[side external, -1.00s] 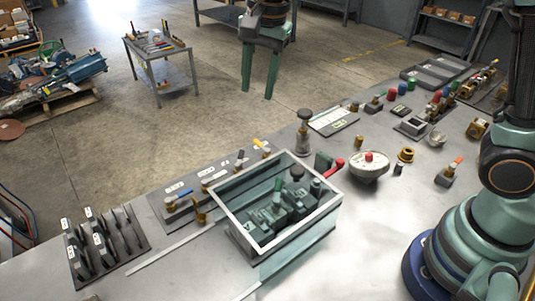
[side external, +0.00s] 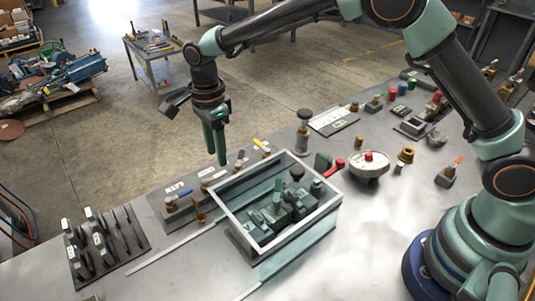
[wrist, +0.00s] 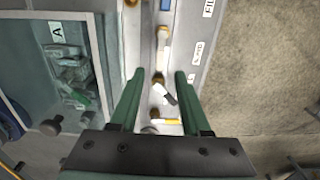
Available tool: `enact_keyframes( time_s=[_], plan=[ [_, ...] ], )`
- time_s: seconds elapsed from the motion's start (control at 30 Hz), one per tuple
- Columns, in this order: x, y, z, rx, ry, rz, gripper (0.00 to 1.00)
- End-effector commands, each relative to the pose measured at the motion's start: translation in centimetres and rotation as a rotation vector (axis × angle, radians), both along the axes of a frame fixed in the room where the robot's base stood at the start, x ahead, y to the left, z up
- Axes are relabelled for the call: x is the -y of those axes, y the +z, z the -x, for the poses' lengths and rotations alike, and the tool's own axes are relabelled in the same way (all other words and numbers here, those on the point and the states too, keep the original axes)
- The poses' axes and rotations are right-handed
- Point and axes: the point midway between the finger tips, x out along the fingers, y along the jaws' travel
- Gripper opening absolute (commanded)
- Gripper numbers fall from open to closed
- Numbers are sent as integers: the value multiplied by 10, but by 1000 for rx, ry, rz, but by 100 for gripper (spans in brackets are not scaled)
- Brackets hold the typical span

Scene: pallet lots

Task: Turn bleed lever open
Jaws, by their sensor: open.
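A valve strip (side external: 190,190) runs along the far-left edge of the bench with several small levers and white labels. In the wrist view the strip (wrist: 142,60) shows brass fittings, a blue lever (wrist: 165,5), white levers, one of them (wrist: 164,93) with a dark end, and a yellow lever (wrist: 168,121). I cannot surely read which label says bleed. My gripper (side external: 216,150) hangs above the strip, fingers pointing down. In the wrist view my gripper (wrist: 157,78) is open and empty, with the dark-ended white lever and a brass fitting between its fingers, apparently below them.
A glass-topped box (side external: 290,235) with green fittings inside stands close beside the strip; it is left in the wrist view (wrist: 96,60). A black knob post (side external: 303,130), a red-knobbed round part (side external: 369,165) and a black rack (side external: 105,245) stand nearby. Floor lies beyond the bench edge.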

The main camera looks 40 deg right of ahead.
Motion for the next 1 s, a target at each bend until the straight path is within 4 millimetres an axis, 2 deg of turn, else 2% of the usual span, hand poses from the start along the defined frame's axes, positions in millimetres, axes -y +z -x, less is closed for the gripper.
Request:
enact_keyframes(
  time_s=[0.1, 0.3, 0.7, 0.73, 0.83, 0.87, 1.0],
  plan=[
    [0, -22, 1, -3, 0, 1, 47],
    [0, -46, 1, -2, 1, 1, 47],
    [0, -53, 0, 0, 1, 0, 47],
    [0, -53, 0, 0, 1, 0, 43],
    [0, -53, 0, 0, 1, 0, 5],
    [0, -53, 0, 0, 1, 0, 0],
    [0, -53, 0, 0, 1, 0, 0]
  ],
)
